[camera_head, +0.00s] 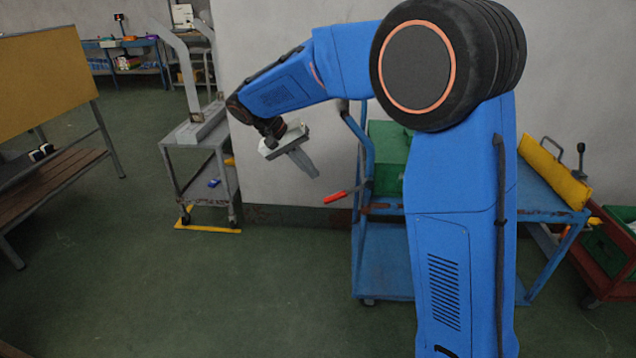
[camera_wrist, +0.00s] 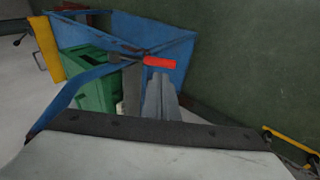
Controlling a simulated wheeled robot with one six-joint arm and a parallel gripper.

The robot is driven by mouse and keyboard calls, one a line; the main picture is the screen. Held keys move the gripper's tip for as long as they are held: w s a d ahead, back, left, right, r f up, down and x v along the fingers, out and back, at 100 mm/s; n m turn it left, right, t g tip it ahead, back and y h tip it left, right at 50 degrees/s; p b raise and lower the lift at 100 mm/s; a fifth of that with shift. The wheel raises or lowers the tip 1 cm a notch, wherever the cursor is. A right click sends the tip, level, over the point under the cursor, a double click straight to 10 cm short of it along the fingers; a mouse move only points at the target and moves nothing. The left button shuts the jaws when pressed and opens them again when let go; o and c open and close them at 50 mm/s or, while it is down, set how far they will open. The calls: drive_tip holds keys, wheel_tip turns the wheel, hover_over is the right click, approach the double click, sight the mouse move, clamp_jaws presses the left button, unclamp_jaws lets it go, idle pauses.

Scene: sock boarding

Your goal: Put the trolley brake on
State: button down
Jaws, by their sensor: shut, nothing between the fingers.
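The blue trolley (camera_head: 385,262) stands against the wall, partly hidden behind my arm. A lever with a red handle (camera_head: 336,196) sticks out from its left side, sloping slightly down at its outer end. In the wrist view the red handle (camera_wrist: 160,63) lies just beyond the fingertips, in front of the blue trolley (camera_wrist: 182,45). My gripper (camera_head: 313,170) is shut and empty. It hangs to the upper left of the handle and looks apart from it. Its grey fingers also show in the wrist view (camera_wrist: 161,88). I cannot tell the exact gap.
A green box (camera_head: 389,150) sits on the trolley, with a yellow angled panel (camera_head: 553,171) at its right end. A wooden bench (camera_head: 50,180) is far left. The green floor in front is clear.

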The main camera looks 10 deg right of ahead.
drive_tip(key=shift+v, duration=2.2)
